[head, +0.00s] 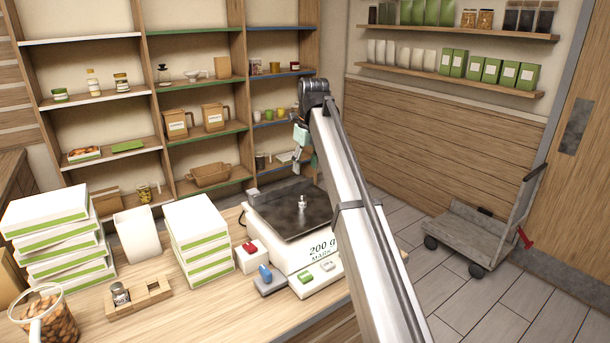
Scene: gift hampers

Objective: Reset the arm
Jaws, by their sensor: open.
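My arm reaches up from the lower right of the head view and bends down at its top end. My gripper (298,160) hangs there, in front of the back shelves and above the far side of the scale. It looks small and partly edge-on, is open, and nothing shows in it. Below it, the scale (258,230) stands on the counter, with a dark pan and a front marked "200 g MARK". A small metal weight (303,203) stands on the pan, apart from my gripper. My arm hides the scale's right side.
Stacks of white-and-green boxes (200,250) stand left of the scale. A wooden block (152,294) holds a small metal weight (120,294). A jug of nuts (50,325) is at the front left. Filled shelves line the back. A cart (475,235) stands on the floor at right.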

